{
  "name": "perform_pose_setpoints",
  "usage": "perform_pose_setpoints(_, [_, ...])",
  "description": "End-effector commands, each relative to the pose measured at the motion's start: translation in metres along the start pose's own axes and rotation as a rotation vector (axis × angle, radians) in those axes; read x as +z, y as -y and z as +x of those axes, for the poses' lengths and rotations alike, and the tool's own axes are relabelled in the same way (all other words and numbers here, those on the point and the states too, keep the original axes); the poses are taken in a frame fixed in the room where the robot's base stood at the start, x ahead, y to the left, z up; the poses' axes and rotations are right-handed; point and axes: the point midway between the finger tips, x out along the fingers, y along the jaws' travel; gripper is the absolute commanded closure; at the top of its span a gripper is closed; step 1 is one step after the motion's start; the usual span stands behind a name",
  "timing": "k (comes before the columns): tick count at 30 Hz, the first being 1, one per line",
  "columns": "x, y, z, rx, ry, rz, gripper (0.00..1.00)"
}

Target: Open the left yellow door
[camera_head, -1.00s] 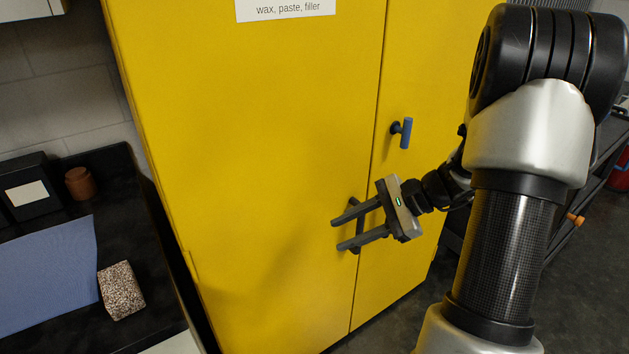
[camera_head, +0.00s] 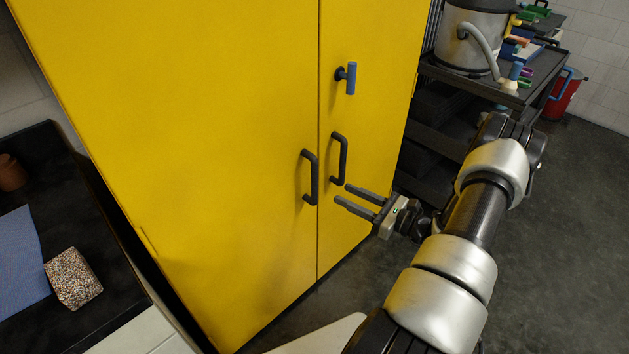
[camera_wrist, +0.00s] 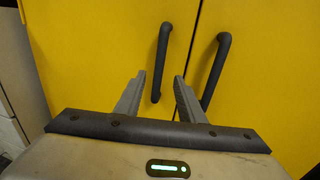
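The yellow cabinet has a left door (camera_head: 200,130) and a right door (camera_head: 375,75), both shut at the seam between them. The left door's dark bar handle (camera_head: 311,178) also shows in the wrist view (camera_wrist: 161,62). The right door's dark handle (camera_head: 341,160) stands beside it and also shows in the wrist view (camera_wrist: 215,70). A blue T-shaped knob (camera_head: 350,78) sits higher on the right door. My gripper (camera_head: 342,194) is open and empty, its fingers apart, in front of and just below the right handle. In the wrist view, both handles lie beyond the fingertips.
A dark counter (camera_head: 95,250) on the left holds a blue cloth (camera_head: 18,262), a speckled block (camera_head: 72,278) and a brown jar (camera_head: 11,173). A dark cart (camera_head: 470,80) with a large metal pot (camera_head: 467,40) stands right of the cabinet. Open floor (camera_head: 560,220) lies at the right.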

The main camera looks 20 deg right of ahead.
Motion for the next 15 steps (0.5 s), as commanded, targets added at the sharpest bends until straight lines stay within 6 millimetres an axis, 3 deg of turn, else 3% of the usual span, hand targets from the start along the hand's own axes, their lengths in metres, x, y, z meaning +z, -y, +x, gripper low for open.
perform_pose_setpoints(9, [-0.001,-0.002,0.072,0.005,0.000,-0.002,0.64])
perform_pose_setpoints(15, [-0.001,-0.001,0.104,0.003,0.000,-0.001,0.64])
